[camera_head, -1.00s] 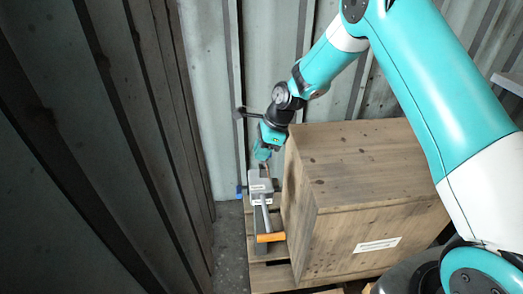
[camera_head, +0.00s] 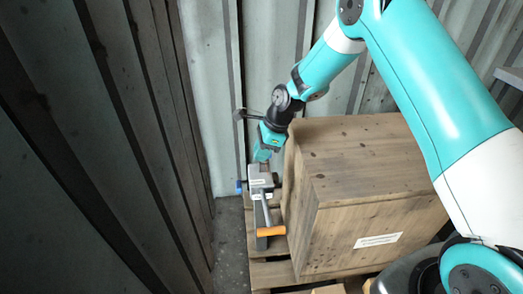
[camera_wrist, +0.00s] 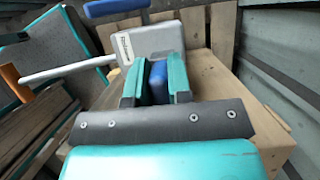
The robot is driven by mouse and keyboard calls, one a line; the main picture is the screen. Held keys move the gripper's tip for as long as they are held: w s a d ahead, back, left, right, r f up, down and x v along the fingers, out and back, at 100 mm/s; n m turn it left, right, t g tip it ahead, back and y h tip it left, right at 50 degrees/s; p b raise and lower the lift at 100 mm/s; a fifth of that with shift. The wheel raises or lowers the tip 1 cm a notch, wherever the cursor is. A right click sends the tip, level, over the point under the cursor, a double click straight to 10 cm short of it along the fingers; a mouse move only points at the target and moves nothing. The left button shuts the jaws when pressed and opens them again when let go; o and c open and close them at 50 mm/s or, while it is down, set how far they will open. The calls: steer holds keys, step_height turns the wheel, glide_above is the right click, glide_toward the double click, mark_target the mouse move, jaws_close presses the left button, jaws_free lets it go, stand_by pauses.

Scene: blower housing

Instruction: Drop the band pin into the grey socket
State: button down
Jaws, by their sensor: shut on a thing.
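My gripper (camera_head: 261,157) points down, close above or against the grey block (camera_head: 261,177) in the head view. In the wrist view its two teal fingers (camera_wrist: 156,62) are shut on a blue piece, the band pin (camera_wrist: 158,82). The pin's lower end is hidden. The grey block (camera_wrist: 148,42), with a white label, lies just beyond the fingertips. I take it to be the grey socket's body, but no hole shows clearly. A silver rod with an orange handle (camera_head: 271,231) extends from the block. I cannot tell whether the pin touches the block.
A large wooden crate (camera_head: 360,165) stands close to the right of the block. Wooden pallet slats (camera_head: 262,272) lie below. A blue part (camera_head: 240,187) shows left of the block. Corrugated metal walls (camera_head: 210,100) close in behind and left.

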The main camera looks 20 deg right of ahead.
stand_by(0.3)
steer(key=c, duration=1)
jaws_free()
steer(key=shift+o, duration=0.2)
steer(key=p+v, duration=0.4)
steer(key=v, duration=1.3)
steer(key=s+a+r+n, duration=0.4)
steer(key=s+r+n, duration=0.1)
steer(key=s+n, duration=0.15)
steer(key=s+a+r+n, duration=0.4)
steer(key=s+n, duration=0.2)
steer(key=s, duration=0.1)
steer(key=s+a+r+n, duration=0.2)
steer(key=s+r+n, duration=0.1)
steer(key=s+n, duration=1.4)
step_height(320, 180, up, 19)
steer(key=s+m+p, duration=0.1)
steer(key=m+p, duration=0.1)
steer(key=p, duration=1.7)
steer(key=shift+s+a+g, duration=0.2)
steer(key=shift+a+g, duration=0.05)
steer(key=shift+g, duration=0.15)
